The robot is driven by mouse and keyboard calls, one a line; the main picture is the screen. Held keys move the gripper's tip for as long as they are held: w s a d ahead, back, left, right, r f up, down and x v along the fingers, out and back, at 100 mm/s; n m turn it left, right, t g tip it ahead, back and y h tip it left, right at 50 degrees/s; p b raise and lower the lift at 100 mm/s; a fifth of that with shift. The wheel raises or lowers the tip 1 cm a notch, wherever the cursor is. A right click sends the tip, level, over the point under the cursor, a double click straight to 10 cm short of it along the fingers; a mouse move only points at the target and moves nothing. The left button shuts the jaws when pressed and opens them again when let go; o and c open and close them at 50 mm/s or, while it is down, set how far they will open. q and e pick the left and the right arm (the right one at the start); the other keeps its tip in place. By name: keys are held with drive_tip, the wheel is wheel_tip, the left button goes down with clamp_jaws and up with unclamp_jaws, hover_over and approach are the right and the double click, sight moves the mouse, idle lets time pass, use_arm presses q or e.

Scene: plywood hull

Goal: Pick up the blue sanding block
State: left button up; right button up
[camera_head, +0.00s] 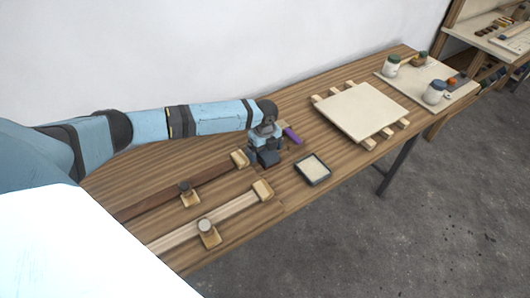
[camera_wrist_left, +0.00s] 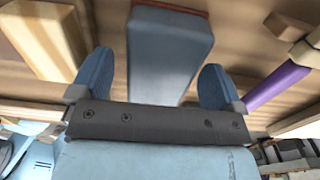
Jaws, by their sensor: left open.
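The blue sanding block (camera_wrist_left: 172,45) is a grey-blue block with a thin reddish edge at its far end in the left wrist view. It lies in line with the gap between the two blue fingers of my left gripper (camera_wrist_left: 158,62), with visible space on both sides. In the head view the block (camera_head: 268,158) shows as a dark shape at the tip of my left gripper (camera_head: 262,147), which reaches down over the table and partly hides it. The left gripper is open and holds nothing. My right gripper is in neither view.
A purple-handled tool (camera_head: 291,134) lies close beside the gripper. A dark shallow tray (camera_head: 313,170) stands to the right. Two wooden bar clamps (camera_head: 208,232) lie to the lower left. A pale panel (camera_head: 361,110) rests on wooden strips; jars (camera_head: 434,92) stand beyond it.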

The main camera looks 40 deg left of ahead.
use_arm(q)
drive_tip(key=c, duration=1.1)
drive_tip(key=shift+r, duration=0.15)
wheel_tip(320, 180, up, 20)
drive_tip(key=shift+f+b, duration=0.1)
drive_tip(key=shift+b, duration=0.35)
